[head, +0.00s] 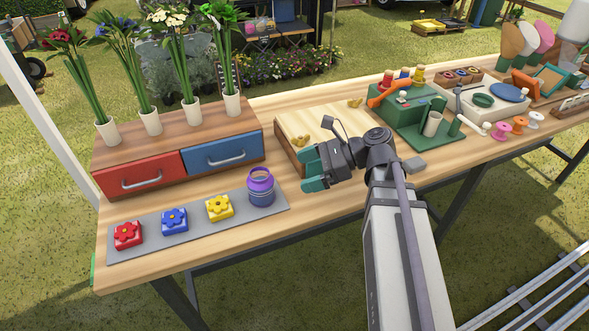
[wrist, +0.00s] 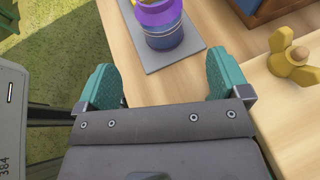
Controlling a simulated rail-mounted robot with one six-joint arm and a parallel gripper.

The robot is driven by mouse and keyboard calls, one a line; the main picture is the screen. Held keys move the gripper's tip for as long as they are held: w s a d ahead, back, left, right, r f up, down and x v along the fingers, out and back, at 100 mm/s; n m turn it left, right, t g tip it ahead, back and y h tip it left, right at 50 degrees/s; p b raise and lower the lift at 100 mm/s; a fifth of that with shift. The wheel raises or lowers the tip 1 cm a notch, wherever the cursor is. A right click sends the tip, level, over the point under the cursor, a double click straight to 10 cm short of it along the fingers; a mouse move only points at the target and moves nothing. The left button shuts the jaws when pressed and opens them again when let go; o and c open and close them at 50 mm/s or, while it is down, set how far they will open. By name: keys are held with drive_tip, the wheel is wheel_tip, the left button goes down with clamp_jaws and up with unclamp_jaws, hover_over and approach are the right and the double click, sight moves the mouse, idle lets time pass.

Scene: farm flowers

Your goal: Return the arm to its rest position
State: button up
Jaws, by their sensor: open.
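My gripper (head: 313,175) is on my arm, which reaches over the table from the front in the head view. Its two teal fingers are spread apart and nothing is between them; the wrist view also shows my gripper (wrist: 163,88) open and empty. It is apart from a purple and blue jar (head: 261,188), which stands upright at the right end of a grey mat (head: 190,240), to the left of my fingers. The jar also shows at the top of the wrist view (wrist: 162,32), beyond the fingertips.
A wooden box (head: 296,160) with gold knobs stands behind my gripper. A drawer unit (head: 200,125) with red and blue drawers and flower vases is at the left. Red, blue and yellow flower blocks (head: 174,221) lie on the mat. A green tool station (head: 415,115) is at the right.

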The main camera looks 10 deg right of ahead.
idle(0.3)
drive_tip(key=s+d+r+n+h+p, duration=0.1)
drive_tip(key=s+n+h+p, duration=0.1)
drive_tip(key=n+h+p, duration=0.4)
drive_tip(key=s+d+r+n+g+h+p, duration=0.1)
drive_tip(key=s+r+n+h+p, duration=0.1)
drive_tip(key=n+h+p, duration=0.5)
drive_tip(key=n, duration=0.6)
drive_tip(key=shift+s+g+p, duration=0.3)
drive_tip(key=shift+s, duration=0.1)
drive_tip(key=shift+d, duration=0.1)
